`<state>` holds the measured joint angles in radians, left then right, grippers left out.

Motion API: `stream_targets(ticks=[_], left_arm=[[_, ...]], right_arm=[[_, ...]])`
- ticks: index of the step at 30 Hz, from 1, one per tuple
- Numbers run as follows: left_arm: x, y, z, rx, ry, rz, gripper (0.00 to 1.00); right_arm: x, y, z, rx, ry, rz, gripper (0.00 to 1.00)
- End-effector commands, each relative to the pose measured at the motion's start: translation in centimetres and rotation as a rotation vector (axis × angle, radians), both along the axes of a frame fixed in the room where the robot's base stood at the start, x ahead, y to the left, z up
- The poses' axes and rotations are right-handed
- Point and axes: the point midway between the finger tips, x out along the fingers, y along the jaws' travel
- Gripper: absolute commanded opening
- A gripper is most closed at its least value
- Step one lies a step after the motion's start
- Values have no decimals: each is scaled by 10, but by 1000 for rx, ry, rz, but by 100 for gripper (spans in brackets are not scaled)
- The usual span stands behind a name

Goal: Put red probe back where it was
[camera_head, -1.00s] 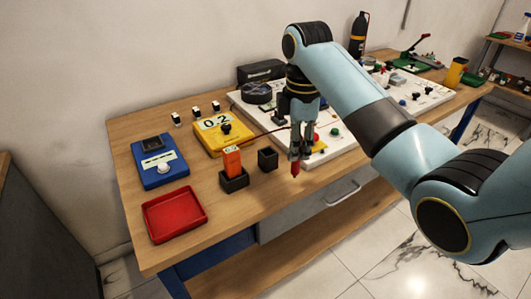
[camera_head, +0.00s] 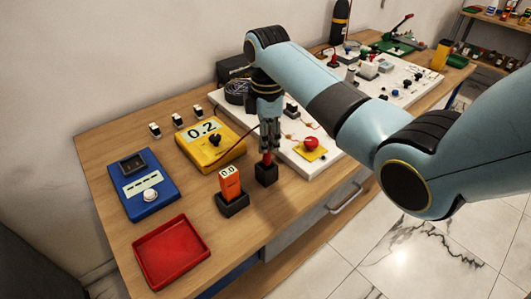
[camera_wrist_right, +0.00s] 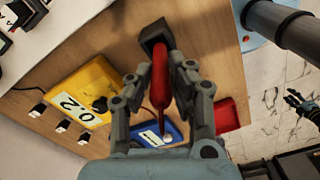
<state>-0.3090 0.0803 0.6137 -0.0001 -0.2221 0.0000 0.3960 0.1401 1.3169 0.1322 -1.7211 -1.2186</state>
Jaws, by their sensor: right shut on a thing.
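The red probe (camera_head: 267,157) stands about upright between the fingers of my right gripper (camera_head: 268,146), which is shut on it. Its lower end meets the top opening of the small black holder (camera_head: 266,175); how deep it sits I cannot tell. In the right wrist view the red probe (camera_wrist_right: 159,85) runs between the fingers of the right gripper (camera_wrist_right: 161,76) to the mouth of the black holder (camera_wrist_right: 154,36). A small dark shape at the right of that view may be my left gripper (camera_wrist_right: 301,106); its jaws are too small to read.
An orange meter (camera_head: 230,184) reading 0.0 stands in a second black holder (camera_head: 233,205) to the left. A yellow meter (camera_head: 203,150) reads 0.2. A blue device (camera_head: 142,184), a red tray (camera_head: 171,251) and a white board (camera_head: 300,165) with a red button (camera_head: 311,143) are near.

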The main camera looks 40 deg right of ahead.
Motion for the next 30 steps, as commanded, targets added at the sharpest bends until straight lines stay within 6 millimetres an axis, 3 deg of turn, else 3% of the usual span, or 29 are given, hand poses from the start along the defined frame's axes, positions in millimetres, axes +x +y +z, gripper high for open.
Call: stream_targets(ticks=[4,9,14,20,21,24,26,30], left_arm=[[-6,0,1,0,8,1,40],[7,0,2,0,-10,-1,40],[22,0,3,-1,-33,-2,40],[19,0,2,-1,-29,-1,40],[18,0,2,-1,-27,-1,40],[14,0,2,-1,-21,-1,40],[12,0,1,-1,-18,0,40],[9,0,1,0,-14,0,40]], right_arm=[[-1,0,-20,0,3,0,0],[0,0,-41,0,-1,1,0],[0,0,-43,-1,-2,1,0],[0,0,-45,0,-1,1,0],[0,0,-46,0,-1,1,19],[0,0,-46,-1,-2,1,32],[0,0,-46,-1,-2,1,40],[0,0,-46,-1,-2,1,41]])
